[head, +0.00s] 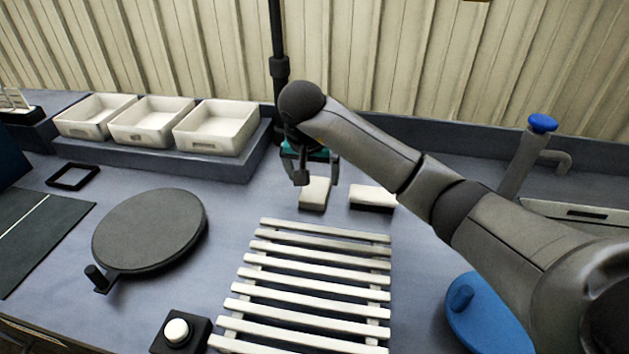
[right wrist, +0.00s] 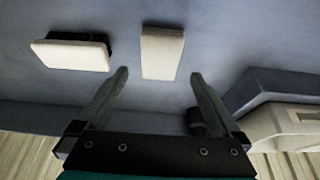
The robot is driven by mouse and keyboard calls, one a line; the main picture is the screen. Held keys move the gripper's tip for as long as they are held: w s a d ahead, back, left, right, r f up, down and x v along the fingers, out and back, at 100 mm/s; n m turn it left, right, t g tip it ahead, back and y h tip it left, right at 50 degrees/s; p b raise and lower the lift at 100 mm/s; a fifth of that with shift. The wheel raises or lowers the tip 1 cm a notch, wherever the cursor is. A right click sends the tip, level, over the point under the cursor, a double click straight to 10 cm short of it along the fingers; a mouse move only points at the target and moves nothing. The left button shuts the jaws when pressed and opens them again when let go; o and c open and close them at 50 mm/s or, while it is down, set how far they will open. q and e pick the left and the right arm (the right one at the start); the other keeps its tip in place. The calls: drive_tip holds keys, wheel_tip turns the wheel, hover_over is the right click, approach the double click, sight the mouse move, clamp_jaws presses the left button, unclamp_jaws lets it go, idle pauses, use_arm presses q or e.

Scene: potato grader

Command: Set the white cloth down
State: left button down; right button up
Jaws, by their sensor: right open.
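Two small white pads lie on the grey bench behind the slatted rack. The left white pad (head: 315,190) is a flat rectangle; in the right wrist view it (right wrist: 162,52) lies just beyond the gap between my fingertips. The right white pad (head: 372,196) shows a dark part at its edge in the right wrist view (right wrist: 70,55). Which one is the white cloth I cannot tell for sure. My right gripper (head: 318,174) is open and empty above and behind the left pad; its fingers also show in the right wrist view (right wrist: 158,74). My left gripper is out of view.
A white slatted rack (head: 315,265) lies in front. Three white bins, one of them nearest (head: 217,128), stand on a raised ledge at back left. A round dark plate (head: 150,232), a white button (head: 177,331), a blue object (head: 485,315) and a blue-capped tap (head: 541,123) are around.

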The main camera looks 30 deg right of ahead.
drive_tip(key=v, duration=0.6)
drive_tip(key=shift+p, duration=0.3)
drive_tip(key=shift+s+r, duration=0.1)
drive_tip(key=shift+r, duration=0.05)
